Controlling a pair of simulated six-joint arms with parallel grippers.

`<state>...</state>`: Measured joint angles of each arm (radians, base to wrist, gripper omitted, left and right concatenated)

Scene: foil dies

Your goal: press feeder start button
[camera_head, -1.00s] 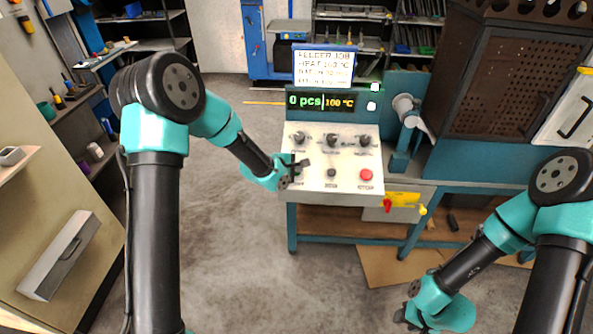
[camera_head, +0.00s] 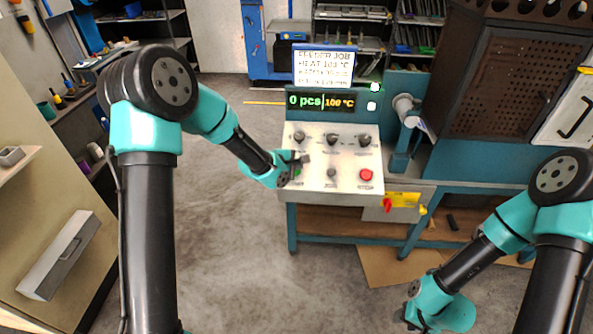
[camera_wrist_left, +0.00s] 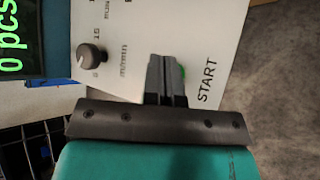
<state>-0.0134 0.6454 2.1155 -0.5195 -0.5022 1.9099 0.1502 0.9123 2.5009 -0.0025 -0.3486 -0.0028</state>
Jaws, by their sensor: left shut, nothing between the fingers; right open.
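The control panel (camera_head: 345,185) stands in the middle of the head view. Its green start button (camera_wrist_left: 183,72) shows in the left wrist view beside the word START, partly hidden behind my fingers; a bit of it also shows in the head view (camera_head: 298,172). My left gripper (camera_head: 304,160) is shut and empty, over the panel's left side. In the left wrist view its fingers (camera_wrist_left: 164,62) overlap the button's edge; I cannot tell whether they touch it. My right gripper (camera_head: 404,317) is open, low at the right, away from the panel.
A red button (camera_head: 366,174), a small dark knob (camera_head: 331,173) and a row of knobs (camera_head: 332,140) are on the panel. The display (camera_head: 320,102) reads 0 pcs and 100 °C. A job sign (camera_head: 324,66) stands above. A perforated dark cabinet (camera_head: 510,85) is at right.

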